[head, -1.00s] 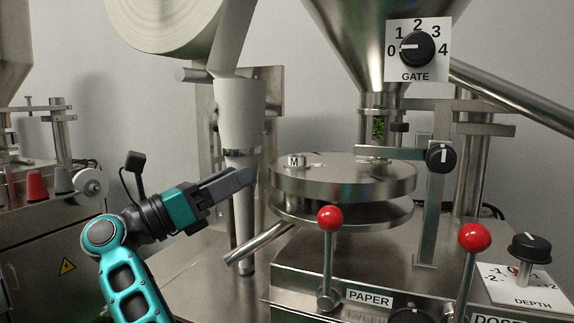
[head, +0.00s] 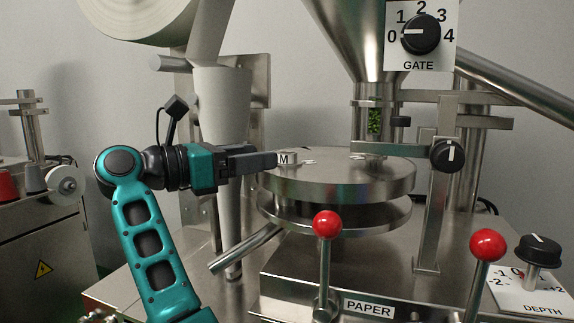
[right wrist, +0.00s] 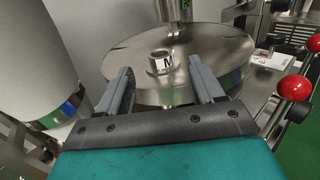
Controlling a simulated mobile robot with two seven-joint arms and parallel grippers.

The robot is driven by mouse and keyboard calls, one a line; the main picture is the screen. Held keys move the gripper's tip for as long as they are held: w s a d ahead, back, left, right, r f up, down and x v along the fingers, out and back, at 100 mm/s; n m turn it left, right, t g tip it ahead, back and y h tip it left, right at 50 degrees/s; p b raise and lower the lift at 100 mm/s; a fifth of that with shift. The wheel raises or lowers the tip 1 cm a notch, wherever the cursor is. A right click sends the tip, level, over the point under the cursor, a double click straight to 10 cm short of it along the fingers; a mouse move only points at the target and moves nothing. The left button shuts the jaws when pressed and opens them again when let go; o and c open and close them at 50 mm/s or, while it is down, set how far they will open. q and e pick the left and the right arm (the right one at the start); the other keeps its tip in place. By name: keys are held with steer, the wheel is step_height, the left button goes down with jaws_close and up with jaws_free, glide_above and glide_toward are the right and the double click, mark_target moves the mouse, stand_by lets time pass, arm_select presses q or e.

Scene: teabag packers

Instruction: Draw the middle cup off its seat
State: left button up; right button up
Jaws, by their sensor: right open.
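The middle cup (head: 289,158) is a small metal cup marked M. It stands upright at the left part of the round steel turntable (head: 345,180); the cup also shows in the right wrist view (right wrist: 163,62). My right gripper (head: 274,160) is level with the cup, its fingertips at the cup's left side in the head view. In the right wrist view, the open fingers (right wrist: 163,82) point at the cup, which lies beyond and between the tips. Nothing is between the fingers. My left gripper is in no view.
A metal hopper tube (head: 371,95) and the gate bracket (head: 385,149) stand over the turntable's far right. A white paper tube (head: 222,105) stands behind my right gripper. Two red-knobbed levers (head: 326,224) (head: 487,245) rise in front.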

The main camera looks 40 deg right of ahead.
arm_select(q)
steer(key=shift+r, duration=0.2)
arm_select(e)
steer(key=d, duration=0.2)
steer(key=s+d, duration=0.1)
steer(key=d, duration=0.1)
steer(key=shift+d, duration=0.3)
steer(key=shift+w, duration=0.1)
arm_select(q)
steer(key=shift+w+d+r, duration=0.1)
arm_select(e)
steer(key=c, duration=1.2)
arm_select(q)
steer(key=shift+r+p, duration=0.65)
steer(key=shift+p, duration=0.3)
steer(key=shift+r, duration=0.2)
arm_select(e)
step_height(320, 180, up, 20)
steer(key=shift+r, duration=0.1)
